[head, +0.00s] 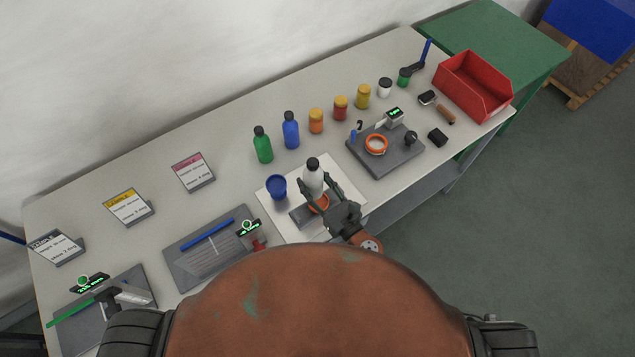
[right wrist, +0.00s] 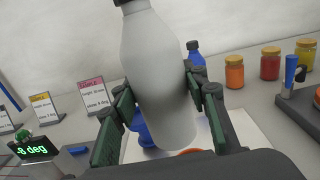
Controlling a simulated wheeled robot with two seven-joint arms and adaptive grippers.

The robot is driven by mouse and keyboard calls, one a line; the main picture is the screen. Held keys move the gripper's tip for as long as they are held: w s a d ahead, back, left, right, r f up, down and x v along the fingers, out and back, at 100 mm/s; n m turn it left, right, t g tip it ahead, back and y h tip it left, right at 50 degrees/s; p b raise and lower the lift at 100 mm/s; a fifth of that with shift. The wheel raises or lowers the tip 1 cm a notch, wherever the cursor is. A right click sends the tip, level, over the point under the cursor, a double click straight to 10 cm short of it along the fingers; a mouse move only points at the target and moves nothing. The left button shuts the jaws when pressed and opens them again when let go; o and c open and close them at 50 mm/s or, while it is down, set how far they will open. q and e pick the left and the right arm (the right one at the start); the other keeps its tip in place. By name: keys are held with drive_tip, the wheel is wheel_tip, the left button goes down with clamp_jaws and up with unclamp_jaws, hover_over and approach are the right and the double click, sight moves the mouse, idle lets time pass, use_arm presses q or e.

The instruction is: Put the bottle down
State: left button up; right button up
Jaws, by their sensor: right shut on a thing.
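The bottle (head: 313,174) is white-grey with a black cap, over the white mat (head: 347,187) in the head view. My right gripper (head: 322,196) is shut on it, and it shows between the two fingers in the right wrist view (right wrist: 162,80). It leans slightly in that view. Below it is a grey block with an orange ring (head: 319,204), partly hidden by my gripper. I cannot tell whether the bottle's base touches anything. My left gripper is not in view.
A blue cup (head: 277,187) stands close left of the bottle. Green (head: 263,146) and blue (head: 291,131) bottles and several jars stand behind. A grey station with an orange ring (head: 376,145) is to the right, a red bin (head: 474,84) farther right. Label cards stand left.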

drive_tip(key=shift+w+d+f+b, duration=0.7)
drive_tip(key=shift+w+f+b, duration=1.2)
drive_tip(key=shift+w+f, duration=0.15)
drive_tip(key=shift+w+d+f+b, duration=0.65)
drive_tip(key=shift+w+f+b, duration=1.35)
drive_tip(key=shift+f, duration=0.15)
drive_tip(key=shift+w+d+f+b, duration=0.7)
drive_tip(key=shift+w+f+b, duration=1.15)
drive_tip(key=shift+w+f, duration=0.2)
drive_tip(key=shift+f, duration=0.1)
drive_tip(key=shift+f, duration=0.15)
drive_tip(key=o, duration=1)
